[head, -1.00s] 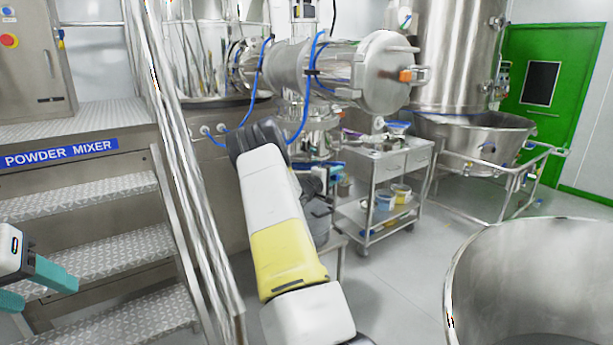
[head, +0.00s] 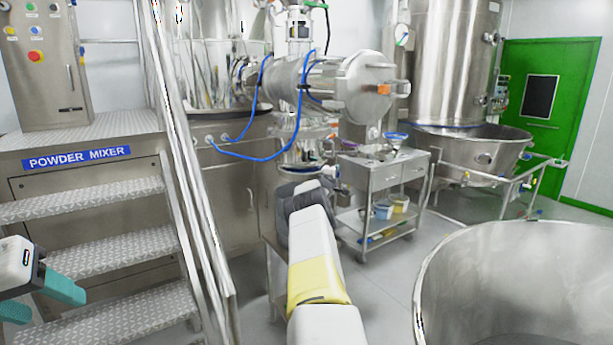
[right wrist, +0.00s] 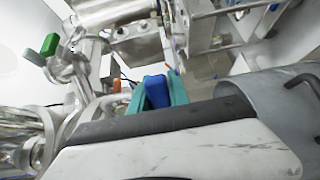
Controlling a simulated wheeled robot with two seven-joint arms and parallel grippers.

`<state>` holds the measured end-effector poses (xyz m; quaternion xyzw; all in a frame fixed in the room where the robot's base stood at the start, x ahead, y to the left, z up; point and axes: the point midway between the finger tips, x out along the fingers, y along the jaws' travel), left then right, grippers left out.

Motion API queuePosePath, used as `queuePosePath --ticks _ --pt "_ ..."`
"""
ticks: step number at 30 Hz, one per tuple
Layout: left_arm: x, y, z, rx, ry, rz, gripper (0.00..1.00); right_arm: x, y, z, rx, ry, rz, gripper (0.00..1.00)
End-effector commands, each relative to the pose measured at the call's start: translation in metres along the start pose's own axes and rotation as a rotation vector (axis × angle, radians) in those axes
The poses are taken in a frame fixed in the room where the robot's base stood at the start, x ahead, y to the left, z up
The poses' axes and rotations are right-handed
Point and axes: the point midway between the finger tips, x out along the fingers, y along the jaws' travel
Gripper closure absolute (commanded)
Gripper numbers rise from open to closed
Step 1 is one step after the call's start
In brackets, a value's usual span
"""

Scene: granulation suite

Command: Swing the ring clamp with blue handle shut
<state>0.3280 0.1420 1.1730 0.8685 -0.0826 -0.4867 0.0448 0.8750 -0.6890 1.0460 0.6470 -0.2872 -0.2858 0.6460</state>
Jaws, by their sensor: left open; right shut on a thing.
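The blue handle (right wrist: 157,92) of the ring clamp shows in the right wrist view between the teal fingers of my right gripper (right wrist: 159,84), which is shut on it. The clamp's ring cannot be made out clearly there. In the head view my right arm reaches to just below the metal fittings under the horizontal steel vessel (head: 345,85); its fingers are hidden behind its own wrist. I cannot tell from these frames whether the clamp is fully closed. My left gripper (head: 38,300), with teal fingers, is open and empty at the lower left, in front of the stairs.
Steel stairs with a handrail (head: 185,170) stand left of my right arm. A steel trolley (head: 385,175) stands behind it, to the right. A large steel bowl (head: 440,270) fills the lower right. Blue hoses (head: 258,155) hang near the vessel. An orange handle (head: 384,89) is on its lid.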

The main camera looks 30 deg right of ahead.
Motion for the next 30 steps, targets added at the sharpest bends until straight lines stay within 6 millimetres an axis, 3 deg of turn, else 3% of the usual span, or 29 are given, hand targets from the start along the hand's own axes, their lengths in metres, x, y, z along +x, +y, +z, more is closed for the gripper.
queuePosePath --ticks 10,11,14,30 --pt "0.0000 0.0000 0.0000 0.000 0.000 0.000 0.44 0.0014 -0.0014 -0.0021 -0.001 0.012 -0.004 1.00" --pt "-0.0001 0.0000 0.0000 0.000 0.000 0.000 0.44 0.0014 -0.0014 -0.0020 -0.001 0.012 -0.004 0.74" --pt "-0.0001 0.0000 0.0000 0.000 0.000 0.000 0.44 0.0014 -0.0013 -0.0015 -0.001 0.011 -0.004 0.56" --pt "-0.0001 0.0000 0.0000 0.000 0.000 0.000 0.44 -0.0073 0.0001 0.0008 -0.004 0.004 -0.003 0.56"
